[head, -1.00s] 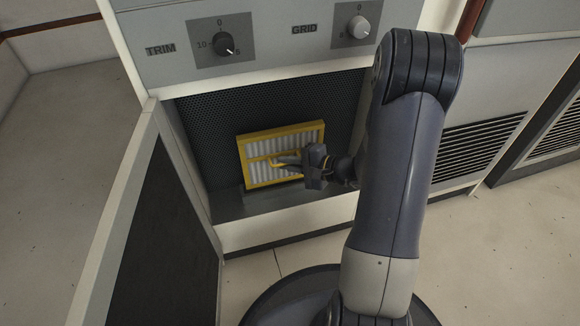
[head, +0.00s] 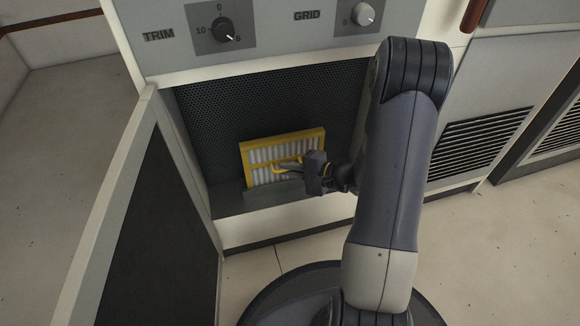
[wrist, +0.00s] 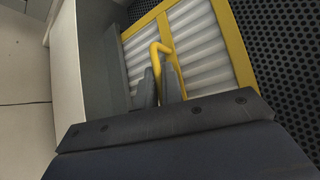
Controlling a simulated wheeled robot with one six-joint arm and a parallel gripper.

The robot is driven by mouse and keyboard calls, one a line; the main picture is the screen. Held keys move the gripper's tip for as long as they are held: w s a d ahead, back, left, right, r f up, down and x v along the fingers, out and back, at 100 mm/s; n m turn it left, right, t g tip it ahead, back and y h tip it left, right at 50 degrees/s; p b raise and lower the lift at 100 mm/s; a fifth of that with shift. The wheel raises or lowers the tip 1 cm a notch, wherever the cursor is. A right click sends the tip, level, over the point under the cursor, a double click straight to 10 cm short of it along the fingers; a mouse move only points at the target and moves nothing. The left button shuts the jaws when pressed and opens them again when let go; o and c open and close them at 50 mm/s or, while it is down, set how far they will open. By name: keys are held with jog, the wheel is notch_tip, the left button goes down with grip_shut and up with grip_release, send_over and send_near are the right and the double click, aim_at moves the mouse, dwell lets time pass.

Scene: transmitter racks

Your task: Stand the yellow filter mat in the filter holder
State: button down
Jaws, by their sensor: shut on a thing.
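The yellow filter mat (head: 283,139), a yellow frame with white pleats and a yellow handle, stands nearly upright in the open bay. Its lower edge is hidden behind the grey front lip of the filter holder (head: 260,198). Whether it rests on the holder's bottom cannot be seen. My gripper (head: 298,166) is in front of the mat and shut on its handle. In the wrist view the fingers of my gripper (wrist: 158,88) close around the handle, with the mat's pleats (wrist: 200,45) behind them.
A perforated dark back wall (head: 215,125) lies behind the mat. An open door (head: 150,230) stands at the left of the bay. A control panel with the TRIM and GRID knobs (head: 222,33) is above. The bay floor left of the mat is clear.

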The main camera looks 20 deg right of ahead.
jog(key=c, duration=1.5)
grip_release()
jog(key=shift+p+v, duration=1.8)
jog(key=shift+v, duration=3.6)
jog(key=shift+w+a, duration=0.1)
